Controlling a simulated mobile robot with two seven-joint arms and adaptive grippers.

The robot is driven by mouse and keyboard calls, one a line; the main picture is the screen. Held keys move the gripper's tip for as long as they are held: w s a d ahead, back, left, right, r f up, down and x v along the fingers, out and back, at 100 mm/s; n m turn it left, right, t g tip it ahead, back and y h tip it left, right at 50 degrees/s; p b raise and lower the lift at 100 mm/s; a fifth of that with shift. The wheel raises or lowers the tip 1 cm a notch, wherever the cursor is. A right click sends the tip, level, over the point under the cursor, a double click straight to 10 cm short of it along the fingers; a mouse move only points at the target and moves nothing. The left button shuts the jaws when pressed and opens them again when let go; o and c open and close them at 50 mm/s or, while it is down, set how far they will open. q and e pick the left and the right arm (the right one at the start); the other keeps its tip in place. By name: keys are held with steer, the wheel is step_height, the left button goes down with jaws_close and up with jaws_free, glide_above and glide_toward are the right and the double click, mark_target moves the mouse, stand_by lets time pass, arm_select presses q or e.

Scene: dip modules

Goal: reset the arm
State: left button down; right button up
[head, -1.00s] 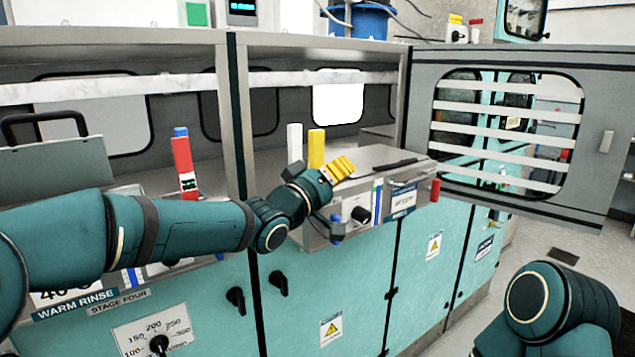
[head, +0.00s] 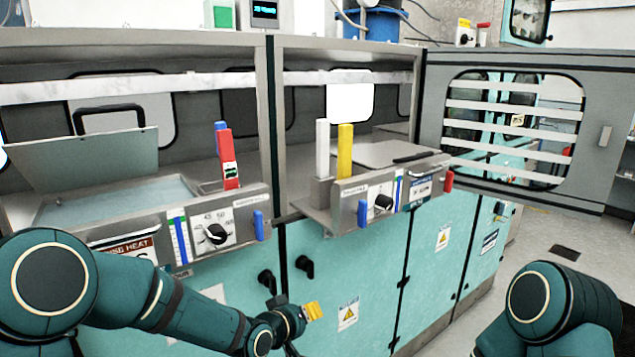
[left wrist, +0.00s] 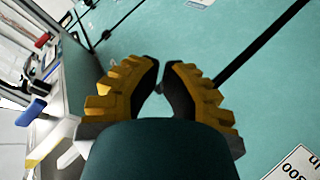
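My left gripper (head: 312,312) has yellow ridged fingers and hangs low in front of the teal cabinet doors in the head view. In the left wrist view its two fingers (left wrist: 162,68) lean together with their tips almost meeting, and nothing shows between them. My left arm comes in along the lower left, below the control panels. Of my right arm only a teal link shows at the lower right; its gripper is out of view.
The teal cabinet front (head: 376,265) has black handles. Above it are a control panel with a black knob (head: 383,203), a water basin with a raised grey lid (head: 85,160), and red, white and yellow upright blocks. A slatted door (head: 598,170) stands open at right.

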arm_select(q)
steer(key=s+a+f+g+y, duration=0.1)
steer(key=s+a+f+g, duration=0.1)
steer(key=s+f, duration=0.45)
steer(key=s+a+f+g+y, duration=0.15)
steer(key=s+f, duration=0.25)
steer(key=f, duration=0.5)
steer(key=s+a+f+g, duration=0.2)
steer(key=s+f, duration=0.2)
steer(key=s, duration=0.3)
steer(key=s+a+f+g+y, duration=0.1)
steer(key=s+a+f+g, duration=0.1)
steer(key=s, duration=0.6)
step_height(320, 180, down, 3)
steer(key=shift+s+a+r+m+g, duration=0.1)
steer(key=shift+s+a+m+g, duration=0.2)
steer(key=shift+g, duration=0.35)
